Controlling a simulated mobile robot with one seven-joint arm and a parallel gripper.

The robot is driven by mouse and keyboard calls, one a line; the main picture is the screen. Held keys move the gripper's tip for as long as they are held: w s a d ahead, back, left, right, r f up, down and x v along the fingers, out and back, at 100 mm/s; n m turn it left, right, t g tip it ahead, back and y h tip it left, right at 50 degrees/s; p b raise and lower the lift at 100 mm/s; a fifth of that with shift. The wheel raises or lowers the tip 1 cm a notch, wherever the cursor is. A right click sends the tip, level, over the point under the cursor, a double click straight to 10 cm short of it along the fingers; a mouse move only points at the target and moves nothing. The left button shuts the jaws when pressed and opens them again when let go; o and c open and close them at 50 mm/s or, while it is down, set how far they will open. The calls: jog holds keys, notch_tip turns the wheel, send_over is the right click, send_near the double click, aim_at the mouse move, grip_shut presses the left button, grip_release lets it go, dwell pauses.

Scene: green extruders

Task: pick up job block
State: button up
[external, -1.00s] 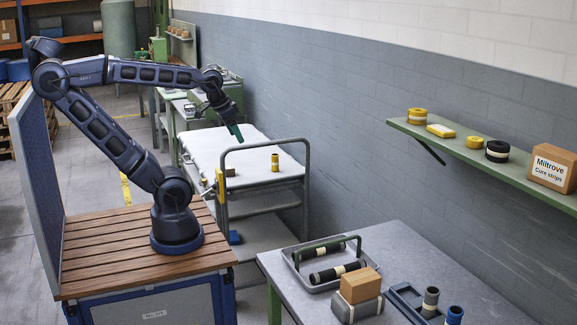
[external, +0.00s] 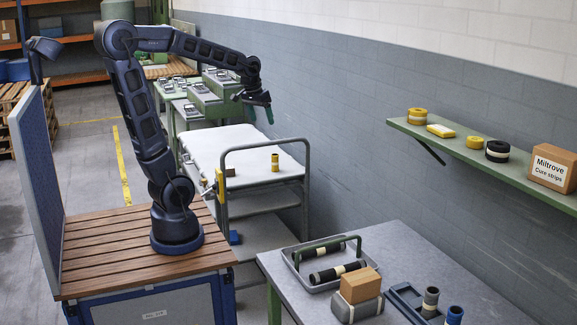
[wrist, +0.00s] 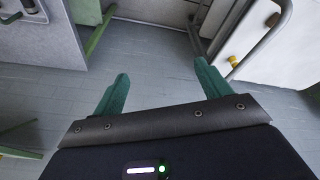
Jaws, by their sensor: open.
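No object carries a readable "job block" label. A small brown block (external: 231,172) lies on the white top of the cart (external: 225,148), near its front left corner. A larger tan block (external: 360,284) rests on a grey rounded piece on the front table. A brown piece (wrist: 272,20) shows on the white top there.
The front table (external: 415,250) holds a tray with black rollers. A wall shelf (external: 480,160) holds rolls and a box. Green machines stand behind the cart.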

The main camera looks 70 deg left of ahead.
jog(key=w+a+f+n+g, duration=0.1)
jog(key=w+a+f+n, duration=0.15)
jog(key=a, duration=0.45)
jog(key=w+a+f+n, duration=0.1)
jog(key=w+a+f, duration=0.1)
jog(key=w+a, duration=0.3)
jog(key=n+g, duration=0.2)
jog(key=n, duration=0.6)
send_over(229, 167)
jog(key=shift+h, duration=0.4)
notch_tip(229, 167, down, 27)
jog(key=shift+r, duration=0.15)
notch_tip(229, 167, down, 5)
jog(key=shift+f, duration=0.2)
jog(key=shift+a+f, duration=0.15)
jog(key=shift+f, duration=1.15)
jog(key=shift+a+f, duration=0.15)
jog(key=shift+f, duration=1.15)
jog(key=shift+c, duration=0.3)
